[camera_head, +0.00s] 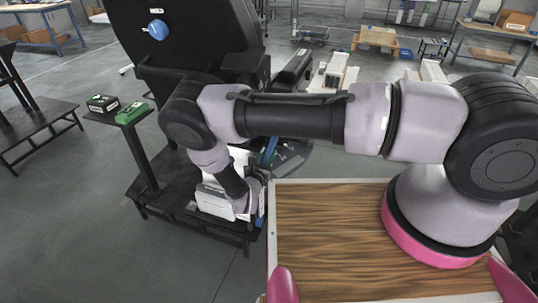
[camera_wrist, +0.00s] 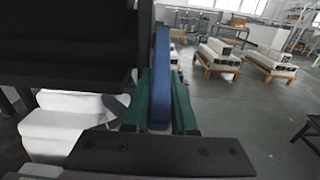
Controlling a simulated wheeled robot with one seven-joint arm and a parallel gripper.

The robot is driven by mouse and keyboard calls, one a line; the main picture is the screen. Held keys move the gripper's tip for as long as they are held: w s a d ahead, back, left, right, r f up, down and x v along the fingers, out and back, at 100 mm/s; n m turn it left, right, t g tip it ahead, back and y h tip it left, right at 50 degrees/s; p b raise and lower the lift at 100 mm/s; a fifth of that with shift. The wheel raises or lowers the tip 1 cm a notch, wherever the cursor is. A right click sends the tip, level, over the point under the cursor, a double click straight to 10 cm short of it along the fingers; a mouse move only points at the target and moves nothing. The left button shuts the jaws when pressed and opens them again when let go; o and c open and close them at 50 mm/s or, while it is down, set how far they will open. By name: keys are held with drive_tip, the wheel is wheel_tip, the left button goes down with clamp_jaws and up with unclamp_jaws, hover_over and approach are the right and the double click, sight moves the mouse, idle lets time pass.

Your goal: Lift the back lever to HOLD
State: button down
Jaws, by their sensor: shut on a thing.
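In the wrist view a blue upright lever (camera_wrist: 161,80) stands between the green fingers of my gripper (camera_wrist: 165,98), which are shut on it. It appears roughly vertical beside a large black part (camera_wrist: 65,45) at the left. In the head view my arm bends down beside the black column unit, and my forearm and wrist hide the gripper's fingertips. A blue strip (camera_head: 270,150) shows just right of my wrist; I cannot tell whether it is the same lever. No HOLD marking is readable.
A black upright panel with a blue knob (camera_head: 158,30) rises at the back left. A green box (camera_head: 131,112) and a dark box (camera_head: 102,103) sit on a side stand. A wood-topped surface (camera_head: 330,235) lies at front right. Low wooden benches (camera_wrist: 219,62) stand beyond clear floor.

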drive_tip(key=shift+s+a+r+g+y, duration=0.15)
drive_tip(key=shift+r+g+y, duration=0.1)
drive_tip(key=shift+r+g, duration=0.35)
drive_tip(key=shift+s+a+r+g+y, duration=0.15)
drive_tip(key=shift+r+g+y, duration=0.1)
drive_tip(key=shift+g, duration=0.55)
drive_tip(key=shift+d, duration=0.1)
drive_tip(key=c, duration=0.7)
unclamp_jaws()
drive_tip(key=v, duration=1)
drive_tip(key=shift+s, duration=0.4)
